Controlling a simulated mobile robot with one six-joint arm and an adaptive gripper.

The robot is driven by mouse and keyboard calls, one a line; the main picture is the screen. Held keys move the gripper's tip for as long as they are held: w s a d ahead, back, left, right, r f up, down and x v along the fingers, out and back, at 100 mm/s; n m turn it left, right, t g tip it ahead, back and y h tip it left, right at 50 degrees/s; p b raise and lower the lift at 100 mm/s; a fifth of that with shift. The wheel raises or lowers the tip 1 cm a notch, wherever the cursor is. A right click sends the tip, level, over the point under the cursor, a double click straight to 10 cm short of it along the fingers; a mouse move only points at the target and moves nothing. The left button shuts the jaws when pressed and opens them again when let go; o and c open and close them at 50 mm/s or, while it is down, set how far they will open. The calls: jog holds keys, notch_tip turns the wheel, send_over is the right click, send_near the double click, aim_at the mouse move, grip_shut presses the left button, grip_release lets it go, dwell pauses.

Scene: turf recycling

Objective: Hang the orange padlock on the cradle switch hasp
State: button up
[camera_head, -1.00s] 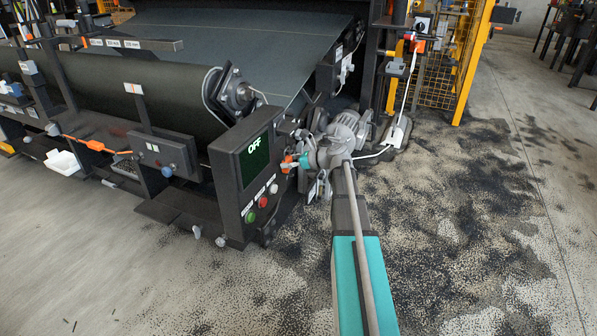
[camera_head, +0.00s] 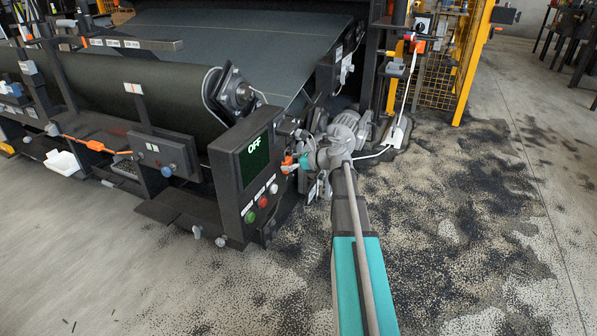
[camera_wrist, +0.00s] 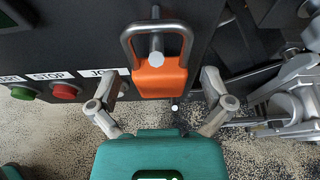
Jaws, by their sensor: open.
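The orange padlock (camera_wrist: 160,77) hangs upright in the wrist view, its grey shackle looped around a silver pin (camera_wrist: 156,43) on the dark panel. In the head view the padlock (camera_head: 288,162) is a small orange patch at the right side of the control box. My gripper (camera_wrist: 160,84) is open, one finger on each side of the padlock body. Gaps show between the fingers and the padlock. My gripper also shows small in the head view (camera_head: 298,163). I cannot tell for sure which part is the cradle switch hasp.
The control box (camera_head: 241,180) with an OFF screen and several buttons stands beside my gripper. A grey box with a blue knob (camera_head: 166,156) sits left under the roll (camera_head: 130,90). A rotary switch (camera_head: 423,24) is at upper right. Granule-strewn floor (camera_head: 470,220) is open at right.

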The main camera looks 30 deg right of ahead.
jog(key=shift+r, duration=0.1)
jog(key=shift+s+d+r+p, duration=0.2)
jog(key=shift+r+p, duration=0.15)
jog(key=shift+p, duration=0.15)
jog(key=f+p+v, duration=0.1)
jog(key=f+v, duration=0.1)
jog(key=v, duration=0.7)
jog(key=shift+s+d, duration=0.3)
jog(key=shift+s, duration=0.05)
jog(key=shift+a, duration=0.1)
jog(key=s+a+f+n+g+h+p, duration=0.1)
jog(key=s+a+f+n+g+p, duration=0.15)
jog(key=a+n, duration=0.5)
jog(key=s+a+f+n+g+h+p, duration=0.15)
jog(key=a+n+g, duration=0.3)
jog(key=a, duration=0.55)
jog(key=s+a+n+g+h+p, duration=0.35)
jog(key=s+a+n+h, duration=0.25)
jog(key=s+a+n, duration=0.85)
notch_tip(320, 180, up, 37)
jog(key=w+d+n+p, duration=0.2)
jog(key=d+p, duration=0.1)
jog(key=p, duration=3.4)
jog(key=shift+g+p, duration=0.35)
jog(key=shift+p, duration=0.05)
